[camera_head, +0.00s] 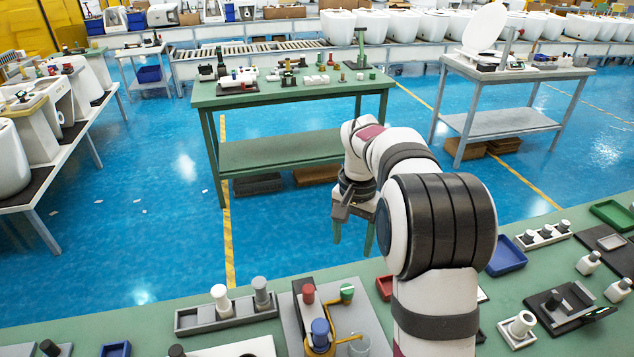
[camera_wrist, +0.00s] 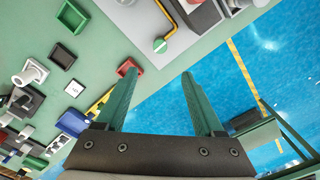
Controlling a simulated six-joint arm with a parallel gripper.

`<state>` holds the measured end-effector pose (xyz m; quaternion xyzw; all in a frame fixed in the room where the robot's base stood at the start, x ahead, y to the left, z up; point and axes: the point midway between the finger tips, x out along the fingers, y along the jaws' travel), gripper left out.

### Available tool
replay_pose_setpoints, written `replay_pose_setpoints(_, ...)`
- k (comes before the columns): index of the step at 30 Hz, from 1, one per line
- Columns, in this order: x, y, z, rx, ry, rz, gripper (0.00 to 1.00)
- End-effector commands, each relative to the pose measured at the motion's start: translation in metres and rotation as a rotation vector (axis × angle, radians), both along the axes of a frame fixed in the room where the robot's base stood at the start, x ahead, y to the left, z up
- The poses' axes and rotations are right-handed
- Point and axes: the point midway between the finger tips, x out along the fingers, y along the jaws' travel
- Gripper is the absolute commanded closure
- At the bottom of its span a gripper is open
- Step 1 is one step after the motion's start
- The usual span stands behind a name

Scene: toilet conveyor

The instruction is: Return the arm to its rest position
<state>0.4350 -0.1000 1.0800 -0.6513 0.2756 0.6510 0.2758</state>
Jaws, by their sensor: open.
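My arm reaches out from the front green workbench (camera_head: 130,318) over its far edge. My gripper (camera_head: 354,236) hangs above the blue floor, fingers pointing down. In the wrist view my gripper (camera_wrist: 160,76) shows two green fingers spread apart with nothing between them. The bench edge and the floor lie beyond the fingertips. My arm hides part of the bench in the head view.
On the bench are a grey tray with cylinders (camera_head: 198,323), a red tray (camera_wrist: 129,68), a blue tray (camera_head: 506,256) and a board with a yellow pipe (camera_head: 345,337). A second green table (camera_head: 290,152) stands ahead, with open floor (camera_head: 130,240) to the left.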

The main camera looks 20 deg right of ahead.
Motion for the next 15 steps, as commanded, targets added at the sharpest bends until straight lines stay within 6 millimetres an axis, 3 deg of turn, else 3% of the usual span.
replay_pose_setpoints(2,-0.008,0.007,0.007,0.005,-0.002,0.011,0.3)
replay_pose_setpoints(5,-0.055,0.038,0.034,0.031,-0.008,0.067,0.3)
replay_pose_setpoints(8,-0.135,0.08,0.053,0.073,-0.01,0.151,0.3)
replay_pose_setpoints(9,-0.167,0.094,0.054,0.089,-0.011,0.184,0.3)
replay_pose_setpoints(12,-0.239,0.118,0.044,0.125,-0.01,0.253,0.3)
replay_pose_setpoints(15,-0.284,0.13,0.029,0.149,-0.009,0.298,0.3)
